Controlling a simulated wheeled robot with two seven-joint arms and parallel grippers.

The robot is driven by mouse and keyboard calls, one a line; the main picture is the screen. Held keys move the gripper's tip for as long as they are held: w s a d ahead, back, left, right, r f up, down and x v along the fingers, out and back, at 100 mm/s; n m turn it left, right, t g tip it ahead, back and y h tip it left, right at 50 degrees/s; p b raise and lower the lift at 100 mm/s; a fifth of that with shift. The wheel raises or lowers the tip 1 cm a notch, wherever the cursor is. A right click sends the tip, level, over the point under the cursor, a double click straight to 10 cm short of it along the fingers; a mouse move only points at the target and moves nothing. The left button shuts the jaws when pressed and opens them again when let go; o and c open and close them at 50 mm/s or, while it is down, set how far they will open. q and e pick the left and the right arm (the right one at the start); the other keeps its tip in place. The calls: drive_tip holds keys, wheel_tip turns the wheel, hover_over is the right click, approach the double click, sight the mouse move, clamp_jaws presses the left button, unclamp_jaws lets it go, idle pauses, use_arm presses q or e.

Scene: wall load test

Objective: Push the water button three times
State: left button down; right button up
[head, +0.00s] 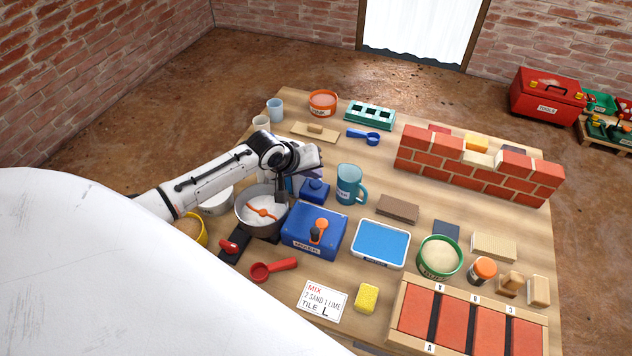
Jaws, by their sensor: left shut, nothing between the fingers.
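My left gripper (281,197) is shut and empty. It points down over the right rim of the grey mixing bowl (254,224), which has an orange paddle inside. Just right of the gripper is a small blue block-like thing (315,191) with a raised top. A pale blue shape stands behind the gripper and is mostly hidden by it. I cannot tell which part is the water button, or whether the gripper touches anything. My right gripper is not in view.
A blue mug (350,184) stands right of the gripper. A white-rimmed blue tray (380,243), a green-rimmed sand tub (439,257) and a brick wall (480,166) are farther right. A recipe card (322,302), red scoop (272,269) and yellow sponge (367,298) lie in front.

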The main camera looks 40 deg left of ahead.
use_arm(q)
drive_tip(key=shift+f, duration=0.1)
idle(0.6)
drive_tip(key=shift+f, duration=0.35)
drive_tip(key=shift+f, duration=0.75)
idle(0.6)
drive_tip(key=shift+r, duration=0.1)
drive_tip(key=shift+r+p, duration=1.05)
